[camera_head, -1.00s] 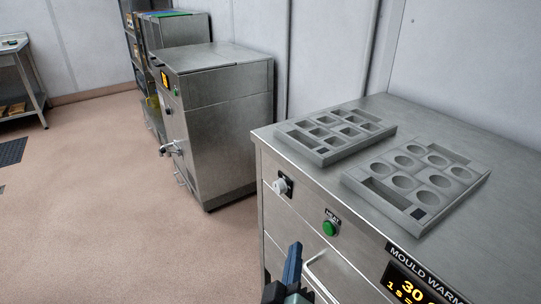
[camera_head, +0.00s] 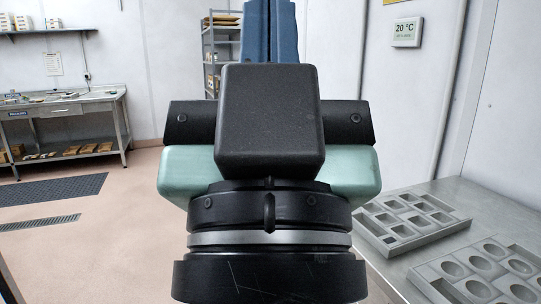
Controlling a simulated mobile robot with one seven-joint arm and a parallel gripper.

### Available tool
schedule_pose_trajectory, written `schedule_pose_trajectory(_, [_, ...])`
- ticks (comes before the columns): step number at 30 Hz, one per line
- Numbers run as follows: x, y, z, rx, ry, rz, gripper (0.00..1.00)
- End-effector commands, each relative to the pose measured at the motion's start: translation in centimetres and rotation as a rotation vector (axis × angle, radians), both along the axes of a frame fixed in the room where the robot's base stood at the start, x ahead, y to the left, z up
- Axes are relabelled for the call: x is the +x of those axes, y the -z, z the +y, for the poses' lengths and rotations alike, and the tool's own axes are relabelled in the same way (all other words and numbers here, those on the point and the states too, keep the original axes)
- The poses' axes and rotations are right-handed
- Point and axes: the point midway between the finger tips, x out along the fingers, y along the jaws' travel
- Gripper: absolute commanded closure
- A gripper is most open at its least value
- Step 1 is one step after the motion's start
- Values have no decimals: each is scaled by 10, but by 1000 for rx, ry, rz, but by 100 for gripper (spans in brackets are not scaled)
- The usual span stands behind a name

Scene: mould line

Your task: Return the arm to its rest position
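My gripper (camera_head: 270,28) stands raised in the middle of the head view, in front of the camera. Its two blue fingers point up and lie side by side with no clear gap between them. I see nothing held, though the tips run close to the top edge of the picture. My black and green wrist parts fill the centre below the fingers and hide much of the room behind.
A mould with square pockets (camera_head: 373,228) and one with round pockets (camera_head: 421,277) lie on the steel top (camera_head: 492,200) at right. A steel packing table (camera_head: 65,102) stands at far left. A floor grate (camera_head: 60,188) and open floor lie before it.

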Motion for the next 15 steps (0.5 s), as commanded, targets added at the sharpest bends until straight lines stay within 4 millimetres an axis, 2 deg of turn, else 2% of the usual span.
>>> schedule_pose_trajectory(1, [0, -33, 0, -1, 2, -1, 100])
schedule_pose_trajectory(9, [1, -116, 0, -3, 4, 2, 100])
schedule_pose_trajectory(15, [1, -166, 0, -3, 4, 3, 100])
